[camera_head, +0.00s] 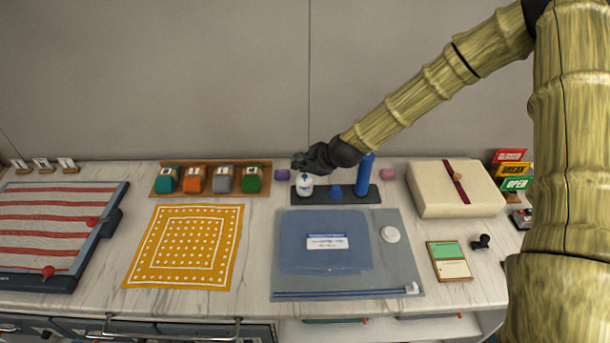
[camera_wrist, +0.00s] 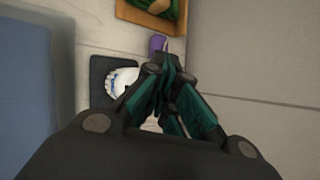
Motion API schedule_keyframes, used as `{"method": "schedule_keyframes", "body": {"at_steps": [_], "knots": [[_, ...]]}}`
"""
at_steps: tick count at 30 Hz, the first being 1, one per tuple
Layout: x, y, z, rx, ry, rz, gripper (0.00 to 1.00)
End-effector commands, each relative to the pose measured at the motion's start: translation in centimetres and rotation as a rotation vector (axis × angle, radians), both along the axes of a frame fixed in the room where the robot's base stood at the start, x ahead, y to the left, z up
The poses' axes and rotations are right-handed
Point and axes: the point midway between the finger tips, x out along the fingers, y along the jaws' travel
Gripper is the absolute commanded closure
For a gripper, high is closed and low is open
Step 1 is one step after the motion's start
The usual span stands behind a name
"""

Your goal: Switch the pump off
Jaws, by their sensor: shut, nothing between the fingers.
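A dark tray (camera_head: 320,195) at the back of the counter bears a small white rounded body with blue marks (camera_head: 305,187), a short blue piece (camera_head: 335,191) and a tall blue cylinder (camera_head: 364,178). I cannot tell for sure which of these is the pump, and no switch state is readable. My gripper (camera_head: 300,162) is shut and empty just above and behind the white body. In the wrist view my gripper (camera_wrist: 166,65) partly covers the white body (camera_wrist: 121,82), which stands on the dark tray (camera_wrist: 98,92). Whether they touch is unclear.
A purple item (camera_head: 282,174) is left of the tray, a pink one (camera_head: 388,174) right. A wrapped box (camera_head: 425,200) stands right; a wooden tray (camera_head: 165,168) of colored blocks stands left.

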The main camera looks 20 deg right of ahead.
Motion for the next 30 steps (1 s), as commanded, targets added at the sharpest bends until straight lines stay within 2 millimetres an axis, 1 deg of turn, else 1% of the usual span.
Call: {"method": "schedule_keyframes", "body": {"at_steps": [2, 14, 17, 30], "knots": [[0.0, 0.0, 0.4, 0.0, 0.0, 0.0, 1.0], [0.0, 0.0, 0.6, 0.0, 0.0, 0.0, 1.0], [0.0, 0.0, 1.1, 0.001, 0.0, 0.001, 1.0], [0.0, 0.0, 4.5, 0.001, 0.0, 0.0, 1.0]]}}
